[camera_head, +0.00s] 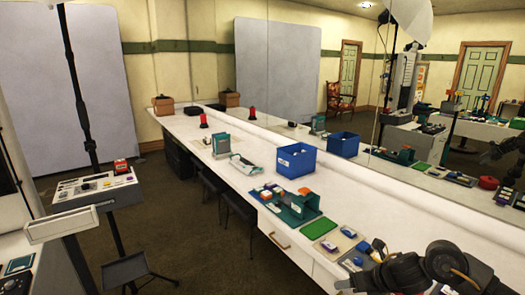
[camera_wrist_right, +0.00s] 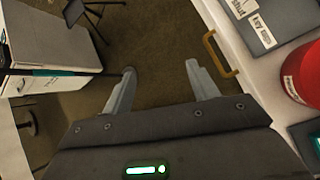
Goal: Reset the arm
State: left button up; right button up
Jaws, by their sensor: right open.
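My right arm comes in at the lower right of the head view, dark and bent over the near end of the counter. My right gripper (camera_wrist_right: 160,84) is open in the right wrist view, with its two pale fingers apart and nothing between them. It points down over the brown floor, beside the counter's edge and a brass drawer handle (camera_wrist_right: 220,54). My left gripper is not in view.
The long white counter (camera_head: 392,205) holds a blue bin (camera_head: 296,161), a green mat (camera_head: 319,228) and small blocks. A red round object (camera_wrist_right: 301,75) stands close to the right of my right gripper. A control panel (camera_head: 97,186) on a stand is at left.

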jog(key=s+a+f+m+t, duration=0.3)
jog(key=s+a+f+m, duration=0.2)
jog(key=s+a+m, duration=0.6)
jog(key=s+d+f+m+g+h, duration=0.2)
jog(key=s+d+m, duration=0.1)
jog(key=s+m, duration=0.5)
jog(key=s+d+f+m+g+h, duration=0.1)
jog(key=s+d+f+m+g, duration=0.2)
jog(key=s+m, duration=0.55)
jog(key=s+d+f+m+g+h, duration=0.15)
jog(key=s+d+m, duration=0.25)
jog(key=s+m, duration=0.4)
notch_tip(320, 180, down, 31)
jog(key=s+b, duration=0.1)
jog(key=b, duration=0.2)
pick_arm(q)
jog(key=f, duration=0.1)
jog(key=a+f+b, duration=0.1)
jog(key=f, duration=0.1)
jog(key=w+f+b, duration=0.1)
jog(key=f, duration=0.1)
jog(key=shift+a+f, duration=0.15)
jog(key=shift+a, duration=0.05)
pick_arm(e)
jog(key=s+d+f+g, duration=0.1)
jog(key=s+d+f, duration=0.3)
jog(key=s+f, duration=1.2)
jog(key=shift+d+f+g, duration=0.15)
jog(key=shift+f+g, duration=0.2)
jog(key=shift+f, duration=0.1)
